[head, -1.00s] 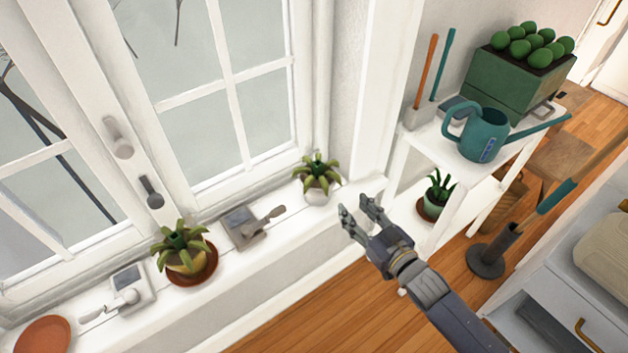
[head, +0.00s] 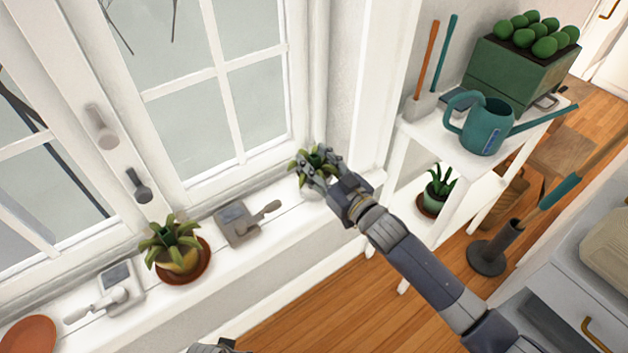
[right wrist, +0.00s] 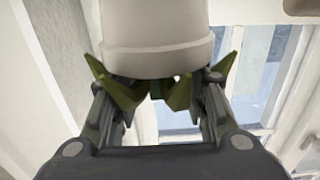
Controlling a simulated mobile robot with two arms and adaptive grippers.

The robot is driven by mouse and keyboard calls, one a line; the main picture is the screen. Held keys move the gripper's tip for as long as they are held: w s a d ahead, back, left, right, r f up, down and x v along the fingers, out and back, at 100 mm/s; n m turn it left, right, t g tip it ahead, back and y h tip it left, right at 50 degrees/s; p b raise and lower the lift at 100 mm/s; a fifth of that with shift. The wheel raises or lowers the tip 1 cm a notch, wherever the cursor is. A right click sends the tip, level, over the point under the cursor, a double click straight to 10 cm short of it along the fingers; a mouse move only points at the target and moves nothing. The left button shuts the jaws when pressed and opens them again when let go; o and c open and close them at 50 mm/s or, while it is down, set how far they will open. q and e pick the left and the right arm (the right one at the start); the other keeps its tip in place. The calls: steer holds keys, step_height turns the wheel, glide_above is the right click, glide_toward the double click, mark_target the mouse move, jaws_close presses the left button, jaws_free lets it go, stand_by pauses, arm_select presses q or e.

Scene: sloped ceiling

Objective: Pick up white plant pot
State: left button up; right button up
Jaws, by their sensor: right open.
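The white plant pot (head: 311,189) stands on the windowsill near its right end, with a spiky green plant (head: 314,158) in it. My right gripper (head: 318,168) is at the plant in the head view, its fingers partly covering leaves and pot. In the right wrist view the pot (right wrist: 157,40) appears inverted, leaves (right wrist: 178,92) between and beside the open fingers (right wrist: 165,90). The fingers are spread around the plant; I cannot tell whether they touch the pot. A dark part, probably my left gripper (head: 216,348), barely shows at the bottom edge; its fingers are hidden.
The window (head: 200,110) is close behind. A white shelf (head: 425,140) with a teal watering can (head: 487,127) stands right.

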steer(key=shift+w+a, duration=0.2)
steer(key=shift+w, duration=0.15)
steer(key=shift+c, duration=0.2)
jaws_close()
steer(key=shift+r, duration=0.15)
